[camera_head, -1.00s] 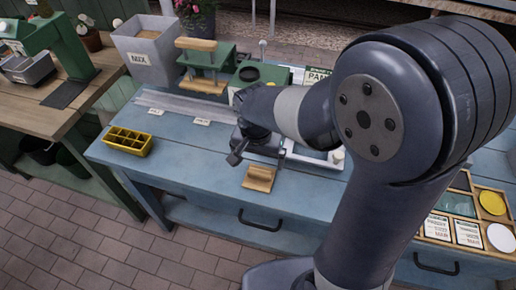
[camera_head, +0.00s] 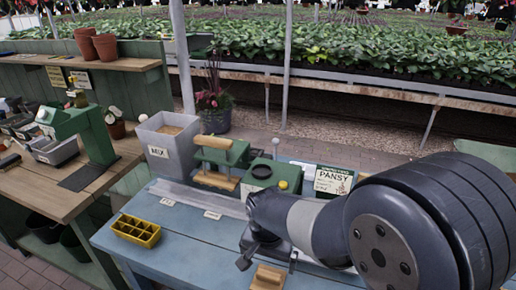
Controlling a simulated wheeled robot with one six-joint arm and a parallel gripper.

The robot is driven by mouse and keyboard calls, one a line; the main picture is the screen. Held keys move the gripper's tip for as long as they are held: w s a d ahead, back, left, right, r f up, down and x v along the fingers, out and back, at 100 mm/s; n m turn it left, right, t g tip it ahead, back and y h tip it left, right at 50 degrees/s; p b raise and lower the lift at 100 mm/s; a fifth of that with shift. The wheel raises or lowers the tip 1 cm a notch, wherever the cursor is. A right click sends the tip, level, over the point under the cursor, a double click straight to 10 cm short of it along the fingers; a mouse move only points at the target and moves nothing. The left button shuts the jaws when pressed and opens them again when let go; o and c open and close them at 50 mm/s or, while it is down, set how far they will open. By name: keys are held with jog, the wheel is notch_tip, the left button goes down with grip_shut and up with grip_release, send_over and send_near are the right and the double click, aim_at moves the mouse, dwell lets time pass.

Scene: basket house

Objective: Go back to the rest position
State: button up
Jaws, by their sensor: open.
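My gripper (camera_head: 264,251) is at the end of my dark arm, over the blue bench (camera_head: 182,248). It is open, with nothing seen between its fingers. A small wooden block (camera_head: 268,278) lies on the bench just below and in front of it, apart from the fingers as far as I can tell. My arm reaches in from the right and hides the right part of the bench.
A yellow cell tray (camera_head: 136,231) sits at the bench's left. Behind stand a grey MIX bin (camera_head: 168,146), a green press (camera_head: 220,158), a green box (camera_head: 262,178) and a PANSY sign (camera_head: 333,181). A wooden bench (camera_head: 68,180) stands left.

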aim_at(269, 273)
jog(key=f, duration=0.6)
jog(key=w+f, duration=0.1)
jog(key=f, duration=0.2)
jog(key=shift+d+b, duration=0.2)
jog(key=shift+b, duration=0.2)
jog(key=shift+r+p, duration=0.3)
jog(key=shift+r, duration=0.7)
